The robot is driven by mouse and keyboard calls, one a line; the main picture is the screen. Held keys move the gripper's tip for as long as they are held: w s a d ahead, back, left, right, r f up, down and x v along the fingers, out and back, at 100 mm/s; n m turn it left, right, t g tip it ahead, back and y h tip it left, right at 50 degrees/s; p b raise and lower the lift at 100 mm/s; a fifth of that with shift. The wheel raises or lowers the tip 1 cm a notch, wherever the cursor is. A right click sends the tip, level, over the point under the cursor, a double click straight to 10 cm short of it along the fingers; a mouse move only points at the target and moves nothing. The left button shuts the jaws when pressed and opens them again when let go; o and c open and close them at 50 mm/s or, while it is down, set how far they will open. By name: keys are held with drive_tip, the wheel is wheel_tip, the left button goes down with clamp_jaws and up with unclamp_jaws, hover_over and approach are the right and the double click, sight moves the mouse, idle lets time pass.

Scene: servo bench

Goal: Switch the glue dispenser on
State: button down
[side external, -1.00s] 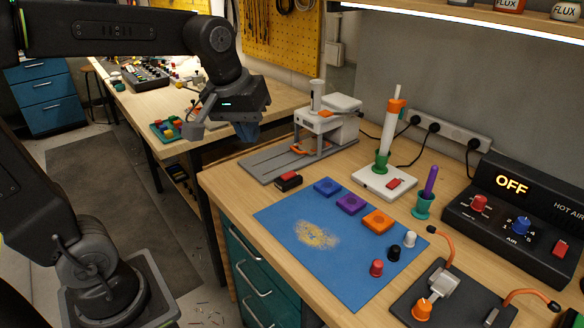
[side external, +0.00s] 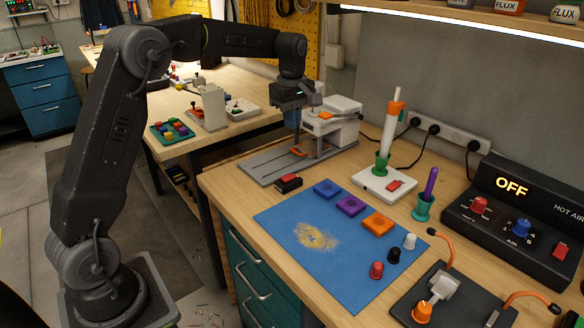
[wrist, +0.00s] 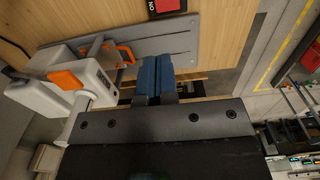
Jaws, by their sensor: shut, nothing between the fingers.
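A white base (side external: 365,185) bears a tall white tube (side external: 391,130) with an orange collar, in a green holder, and a red rocker switch (side external: 394,185). It looks like the glue dispenser, but no label shows. A separate small black box with a red top (side external: 288,182) sits at the front of the grey slotted plate; its red top also shows at the top of the wrist view (wrist: 167,6). My gripper (side external: 291,124) is shut and empty, pointing down over the left part of the grey plate. Its blue fingers (wrist: 155,68) are together in the wrist view.
A white and orange machine (side external: 340,122) stands on the grey plate (side external: 268,172), close right of my gripper. A blue mat (side external: 290,255) with coloured blocks lies in front. The hot air station (side external: 515,215) at right reads OFF. A purple tool (side external: 430,183) stands upright beside the white base.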

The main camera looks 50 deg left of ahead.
sight(288, 177)
wheel_tip(288, 177, down, 14)
drive_tip(key=shift+r, duration=0.1)
idle(0.7)
drive_tip(key=shift+f, duration=0.3)
drive_tip(key=shift+s, duration=0.15)
drive_tip(key=shift+s+r, duration=0.25)
drive_tip(key=shift+s, duration=0.35)
drive_tip(key=shift+r, duration=0.15)
